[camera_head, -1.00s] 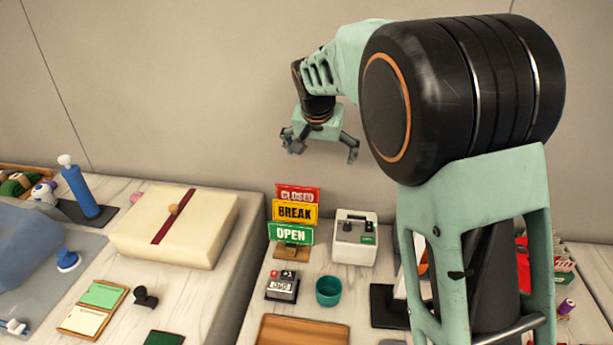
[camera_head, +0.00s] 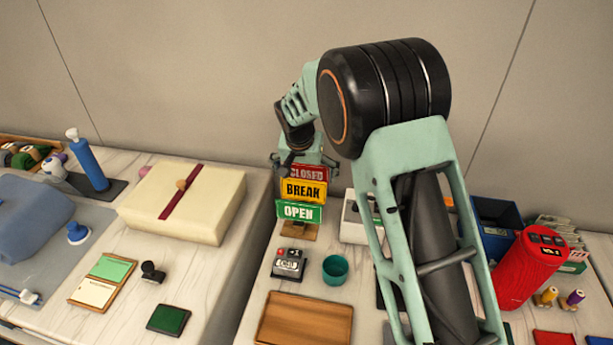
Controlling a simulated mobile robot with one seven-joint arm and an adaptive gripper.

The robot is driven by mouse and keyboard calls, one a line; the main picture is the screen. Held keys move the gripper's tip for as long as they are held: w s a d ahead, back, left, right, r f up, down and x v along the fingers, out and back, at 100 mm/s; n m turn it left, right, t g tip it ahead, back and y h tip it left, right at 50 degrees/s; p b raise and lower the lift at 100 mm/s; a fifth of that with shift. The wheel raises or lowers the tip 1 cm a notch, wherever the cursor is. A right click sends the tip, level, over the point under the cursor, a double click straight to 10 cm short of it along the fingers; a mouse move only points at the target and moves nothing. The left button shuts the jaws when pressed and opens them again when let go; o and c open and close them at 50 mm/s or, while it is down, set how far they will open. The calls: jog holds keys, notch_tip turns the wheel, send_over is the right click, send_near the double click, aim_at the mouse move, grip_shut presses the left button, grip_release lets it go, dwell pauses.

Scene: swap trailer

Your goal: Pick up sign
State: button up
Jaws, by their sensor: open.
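A stand of stacked signs rests on the counter: a red CLOSED sign (camera_head: 309,174) on top, a yellow BREAK sign (camera_head: 303,191) in the middle and a green OPEN sign (camera_head: 298,212) at the bottom, on a wooden base (camera_head: 299,231). My gripper (camera_head: 304,168) is open, right at the top of the stand, behind or around the red sign. The signs hide part of its fingers, so I cannot tell whether it touches them.
A white box (camera_head: 355,220) stands close to the right of the signs, partly behind my arm. A teal cup (camera_head: 335,268), a small counter device (camera_head: 289,263) and a wooden tray (camera_head: 304,318) lie in front. A cream box (camera_head: 205,200) is to the left, a red cylinder (camera_head: 527,268) to the right.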

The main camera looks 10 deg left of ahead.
jog(key=shift+w+f, duration=0.25)
jog(key=shift+f, duration=0.3)
jog(key=c, duration=0.9)
jog(key=shift+r, duration=0.1)
jog(key=shift+c, duration=0.2)
notch_tip(320, 180, up, 10)
jog(key=shift+f, duration=0.1)
